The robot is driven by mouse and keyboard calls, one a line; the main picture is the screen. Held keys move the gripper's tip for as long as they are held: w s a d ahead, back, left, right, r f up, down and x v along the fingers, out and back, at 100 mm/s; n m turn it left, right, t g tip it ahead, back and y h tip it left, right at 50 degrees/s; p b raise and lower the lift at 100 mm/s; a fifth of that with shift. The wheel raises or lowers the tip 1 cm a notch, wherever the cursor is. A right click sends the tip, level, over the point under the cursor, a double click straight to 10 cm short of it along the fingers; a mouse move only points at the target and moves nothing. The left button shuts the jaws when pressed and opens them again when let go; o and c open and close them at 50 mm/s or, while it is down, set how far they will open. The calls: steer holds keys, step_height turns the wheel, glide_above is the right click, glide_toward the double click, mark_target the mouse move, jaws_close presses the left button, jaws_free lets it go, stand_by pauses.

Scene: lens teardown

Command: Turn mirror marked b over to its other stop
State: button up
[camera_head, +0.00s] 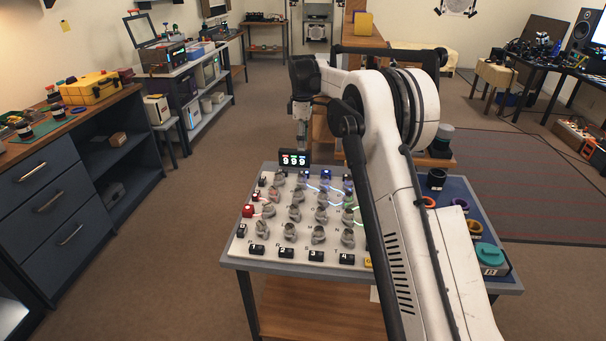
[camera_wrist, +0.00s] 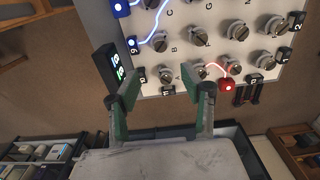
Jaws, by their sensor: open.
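The mirrors are small grey round knobs standing in rows on a white board (camera_head: 272,236). In the wrist view a small letter that looks like B is printed beside a grey mirror (camera_wrist: 160,42), though I cannot be sure which mirror it marks. That mirror is beyond my fingertips. In the head view my gripper (camera_head: 301,138) hangs above the board's far left side.
A black display (camera_head: 294,158) stands at the board's far edge, close to my gripper. A red emitter (camera_wrist: 226,86) and a blue emitter (camera_wrist: 133,44) send glowing beams among the mirrors. A blue tray (camera_head: 456,190) with rings and jars lies right. My arm hides part of the board.

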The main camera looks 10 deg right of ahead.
mark_target(303, 175)
step_height(303, 175, down, 14)
steer(key=shift+b, duration=0.35)
stand_by(0.4)
jaws_close()
